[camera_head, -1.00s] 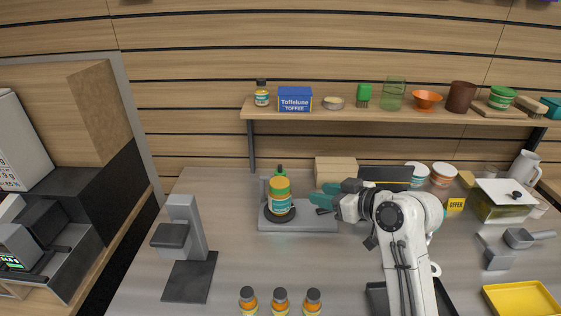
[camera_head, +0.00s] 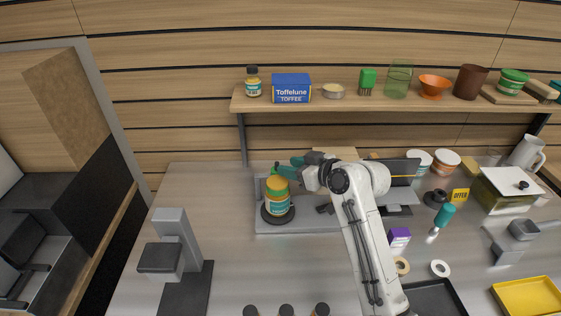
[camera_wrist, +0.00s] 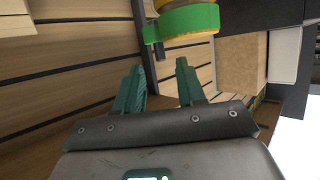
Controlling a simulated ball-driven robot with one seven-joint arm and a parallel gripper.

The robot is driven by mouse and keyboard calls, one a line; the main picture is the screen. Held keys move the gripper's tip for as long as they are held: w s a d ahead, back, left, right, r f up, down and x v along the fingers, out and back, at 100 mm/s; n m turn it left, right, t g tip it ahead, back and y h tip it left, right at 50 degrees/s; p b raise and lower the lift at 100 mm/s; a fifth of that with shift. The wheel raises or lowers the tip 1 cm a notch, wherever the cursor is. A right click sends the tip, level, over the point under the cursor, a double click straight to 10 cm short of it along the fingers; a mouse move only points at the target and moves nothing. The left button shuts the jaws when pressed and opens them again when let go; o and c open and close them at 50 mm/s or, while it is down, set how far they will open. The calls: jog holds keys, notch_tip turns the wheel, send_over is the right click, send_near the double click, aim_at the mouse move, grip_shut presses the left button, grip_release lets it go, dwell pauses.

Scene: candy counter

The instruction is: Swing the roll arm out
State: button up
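A grey device with a flat base (camera_head: 318,220) stands on the counter. A jar (camera_head: 277,203) with a teal label and a yellow-green top stands upright on its round black plate. A small green knob (camera_head: 276,166) shows behind the jar's top. I cannot tell which part is the roll arm; the gripper and jar cover part of the device. My gripper (camera_head: 287,167) is at the jar's top, its teal fingers pointing left. In the wrist view my gripper (camera_wrist: 157,78) is open with nothing between its fingers. A green and yellow round top (camera_wrist: 188,20) lies beyond the fingertips.
A shelf (camera_head: 400,104) with jars and a blue toffee box (camera_head: 291,88) runs above. A grey stand (camera_head: 172,247) is at left. Several bottles line the front edge. A purple box (camera_head: 398,238), tape rolls and a yellow tray (camera_head: 528,297) lie at right.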

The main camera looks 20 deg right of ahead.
jog(key=shift+p+x, duration=0.35)
jog(key=shift+x, duration=1.95)
grip_shut()
